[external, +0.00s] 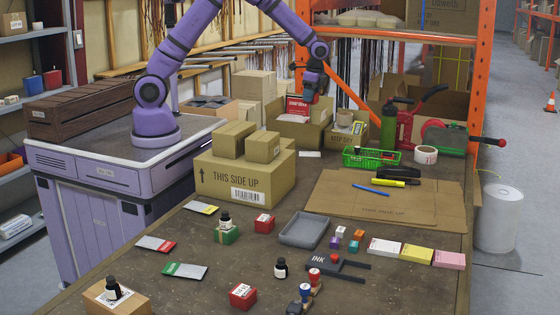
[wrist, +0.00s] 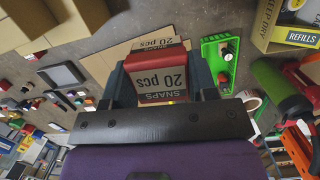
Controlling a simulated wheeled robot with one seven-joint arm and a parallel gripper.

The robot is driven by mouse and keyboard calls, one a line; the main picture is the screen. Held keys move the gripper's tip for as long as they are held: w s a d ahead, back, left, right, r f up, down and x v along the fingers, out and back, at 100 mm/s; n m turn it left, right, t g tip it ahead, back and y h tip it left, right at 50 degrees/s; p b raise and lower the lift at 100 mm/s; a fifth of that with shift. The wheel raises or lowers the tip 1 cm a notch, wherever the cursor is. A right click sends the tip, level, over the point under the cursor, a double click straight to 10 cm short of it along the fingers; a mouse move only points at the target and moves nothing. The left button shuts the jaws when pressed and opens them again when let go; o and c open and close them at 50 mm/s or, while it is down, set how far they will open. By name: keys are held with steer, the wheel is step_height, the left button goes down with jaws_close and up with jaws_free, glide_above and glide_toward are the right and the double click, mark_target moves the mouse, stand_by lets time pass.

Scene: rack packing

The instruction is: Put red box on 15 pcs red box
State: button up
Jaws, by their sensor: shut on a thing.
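Two other small red boxes with white tops stand on the table, one near the middle (external: 264,223) and one at the front (external: 243,296). Their label text is too small to read.
A large carton (external: 240,185) with two smaller boxes stands left of centre. A green basket (external: 371,158), a green bottle (external: 389,126) and a tape roll (external: 426,154) are at the back right. A grey tray (external: 303,231) lies right of the middle red box. Flat cardboard (external: 325,203) covers the right side.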

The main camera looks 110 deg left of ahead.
steer(key=d+m+y, duration=0.1)
steer(key=d+m, duration=0.8)
steer(key=d, duration=1.8)
steer(key=s+d+m+t, duration=0.1)
steer(key=s+d+m, duration=0.4)
steer(key=d, duration=0.4)
steer(key=s+d+m+t, duration=0.1)
steer(key=s+d+m, duration=0.3)
steer(key=s+d, duration=0.4)
glide_above(265, 217)
steer(key=shift+y, duration=0.4)
steer(key=f, duration=2)
steer(key=shift+d+f, duration=0.1)
steer(key=shift+d, duration=0.15)
steer(key=shift+f, duration=1.75)
steer(key=shift+f, duration=0.15)
